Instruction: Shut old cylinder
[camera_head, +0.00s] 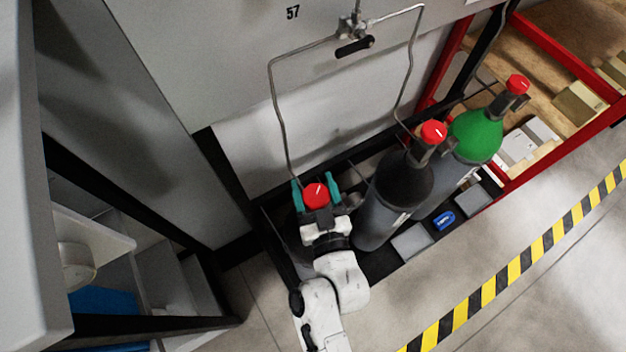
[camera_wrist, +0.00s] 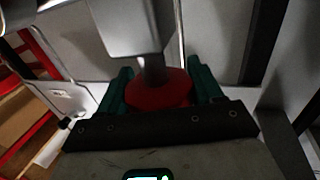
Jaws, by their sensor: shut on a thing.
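A red valve knob (camera_head: 315,195) tops the leftmost gas cylinder, whose body is mostly hidden behind my arm. My gripper (camera_head: 314,190) is shut on this knob, with one teal finger on each side of it. In the wrist view the red knob (camera_wrist: 158,92) sits between the two teal fingers of my gripper (camera_wrist: 160,88). A dark cylinder (camera_head: 400,185) with a red knob (camera_head: 433,131) stands to the right. A green-topped cylinder (camera_head: 475,135) with a red knob (camera_head: 518,83) stands farther right. The pictures do not show how far the held valve is turned.
Thin metal pipes run up the grey wall panel (camera_head: 240,75) to a fitting with a black lever (camera_head: 355,46). A red rack frame (camera_head: 560,145) stands at right. A grey cabinet (camera_head: 35,240) is close on the left. Floor beyond the striped tape (camera_head: 500,290) is clear.

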